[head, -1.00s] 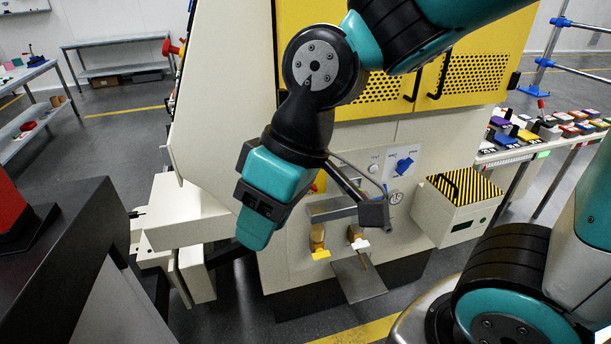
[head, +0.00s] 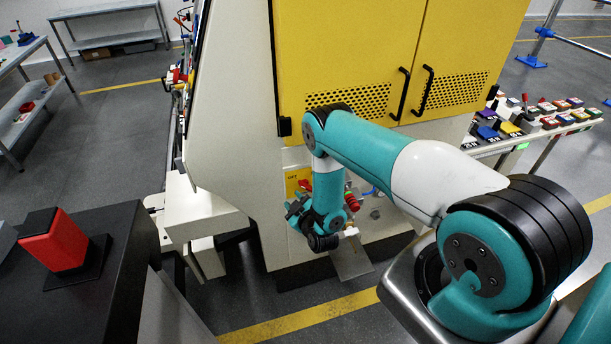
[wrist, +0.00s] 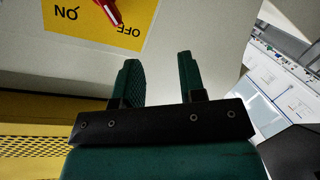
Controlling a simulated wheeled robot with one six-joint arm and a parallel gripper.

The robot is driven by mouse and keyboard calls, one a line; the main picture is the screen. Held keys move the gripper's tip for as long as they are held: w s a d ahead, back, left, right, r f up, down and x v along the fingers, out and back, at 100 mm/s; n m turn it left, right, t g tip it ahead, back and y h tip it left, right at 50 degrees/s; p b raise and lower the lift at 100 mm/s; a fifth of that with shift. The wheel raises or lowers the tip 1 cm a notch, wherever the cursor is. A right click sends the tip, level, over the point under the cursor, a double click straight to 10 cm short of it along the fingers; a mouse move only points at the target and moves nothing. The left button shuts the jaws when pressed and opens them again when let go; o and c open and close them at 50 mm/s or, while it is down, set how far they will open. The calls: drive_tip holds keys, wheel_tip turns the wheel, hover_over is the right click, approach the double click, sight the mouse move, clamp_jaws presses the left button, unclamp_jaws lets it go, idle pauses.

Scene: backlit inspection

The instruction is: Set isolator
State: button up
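The isolator is a red handle (wrist: 108,10) on a yellow plate (wrist: 75,22) marked ON and OFF, upside down at the top of the wrist view. The handle is cut off by the frame edge; its visible end lies close to the OFF label. In the head view the yellow plate (head: 292,176) shows on the cream machine front, partly covered by my arm. My gripper (wrist: 158,64) is open, its two dark green fingers apart with nothing between them. The handle is beyond the fingertips and to their left, not touching. In the head view the fingers are hard to make out.
Yellow cabinet doors (head: 350,60) with black handles are above the panel. A red block (head: 54,240) stands on a dark cabinet at left. A bench of coloured parts (head: 530,125) is at right.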

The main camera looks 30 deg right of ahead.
drive_tip(key=s+d+f+t+h+p, duration=0.2)
drive_tip(key=s+d+f+h, duration=0.1)
drive_tip(key=s, duration=0.7)
drive_tip(key=b, duration=1.3)
approach(306, 189)
drive_tip(key=shift+s+a+f+n, duration=0.2)
drive_tip(key=shift+s+n, duration=0.1)
drive_tip(key=shift+s, duration=0.15)
drive_tip(key=shift+d+r+b, duration=0.1)
drive_tip(key=shift+b, duration=1.05)
drive_tip(key=b+x, duration=0.2)
drive_tip(key=x, duration=0.8)
drive_tip(key=shift+w+d+r, duration=0.1)
drive_tip(key=shift+w, duration=0.05)
drive_tip(key=shift+w+d+r+b, duration=0.15)
drive_tip(key=shift+w+b, duration=0.25)
drive_tip(key=shift+w, duration=0.25)
clamp_jaws()
